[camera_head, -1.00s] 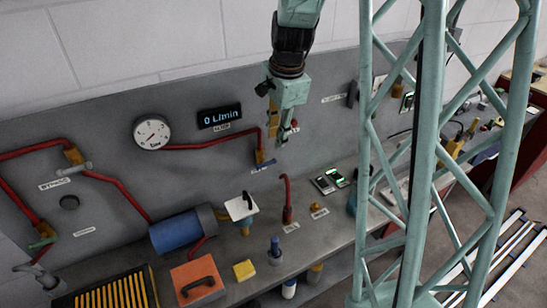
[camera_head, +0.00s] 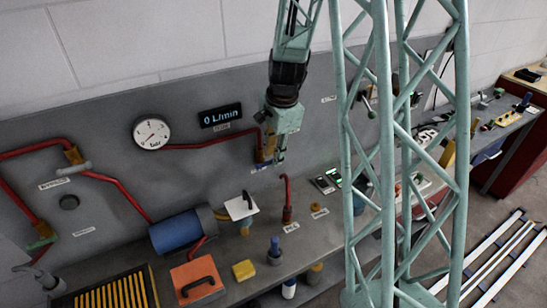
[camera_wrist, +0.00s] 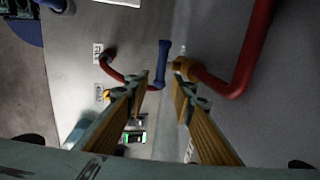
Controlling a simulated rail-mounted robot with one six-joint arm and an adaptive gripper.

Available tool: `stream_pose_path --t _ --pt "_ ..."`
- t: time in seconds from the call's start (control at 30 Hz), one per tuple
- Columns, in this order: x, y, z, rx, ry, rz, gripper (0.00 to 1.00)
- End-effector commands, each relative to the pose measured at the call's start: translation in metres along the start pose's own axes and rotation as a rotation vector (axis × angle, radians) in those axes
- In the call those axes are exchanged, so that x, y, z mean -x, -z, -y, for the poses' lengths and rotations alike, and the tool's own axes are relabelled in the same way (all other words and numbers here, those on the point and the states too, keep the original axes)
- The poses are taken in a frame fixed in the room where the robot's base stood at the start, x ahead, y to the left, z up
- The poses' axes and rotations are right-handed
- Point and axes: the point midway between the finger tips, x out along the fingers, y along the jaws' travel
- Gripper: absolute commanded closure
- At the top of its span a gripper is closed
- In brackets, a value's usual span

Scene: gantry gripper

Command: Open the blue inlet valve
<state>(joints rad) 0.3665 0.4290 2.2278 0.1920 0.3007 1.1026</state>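The blue inlet valve handle (camera_wrist: 162,63) shows in the wrist view as a short blue bar, next to a brass fitting (camera_wrist: 187,68) on the end of a red pipe. In the head view the handle (camera_head: 262,165) is a small blue piece at the lower end of the red pipe on the wall panel, partly hidden by my gripper (camera_head: 280,158). In the wrist view my gripper (camera_wrist: 160,85) is open, with its two fingers apart and nothing between them. The handle appears just beyond the fingertips, in the gap. I cannot tell whether anything touches.
A display (camera_head: 220,116) reads 0 L/min beside a round gauge (camera_head: 151,133). Below on the bench stand a red curved spout (camera_head: 286,200), a blue cylinder (camera_head: 182,231), an orange block with a handle (camera_head: 197,281) and a yellow block (camera_head: 244,270).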

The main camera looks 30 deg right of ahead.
Motion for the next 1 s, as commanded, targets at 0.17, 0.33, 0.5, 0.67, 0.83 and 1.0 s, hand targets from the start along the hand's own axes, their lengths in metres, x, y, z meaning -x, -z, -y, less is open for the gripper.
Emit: stream_pose_path --t 0.17,0.33,0.5,0.67,0.83,1.0 --pt "-0.0097 -0.0002 -0.0004 0.000 -0.001 0.000 0.78" --pt "-0.0126 0.0000 -0.0001 0.000 0.000 0.000 0.78" --pt "-0.0129 0.0000 -0.0002 0.000 0.000 0.000 0.78" --pt "-0.0129 0.0000 -0.0003 0.000 0.000 0.000 0.81" --pt "-0.0129 0.0000 -0.0003 0.000 0.000 0.000 0.97" --pt "-0.0130 0.0000 -0.0003 0.000 0.000 0.000 0.98"
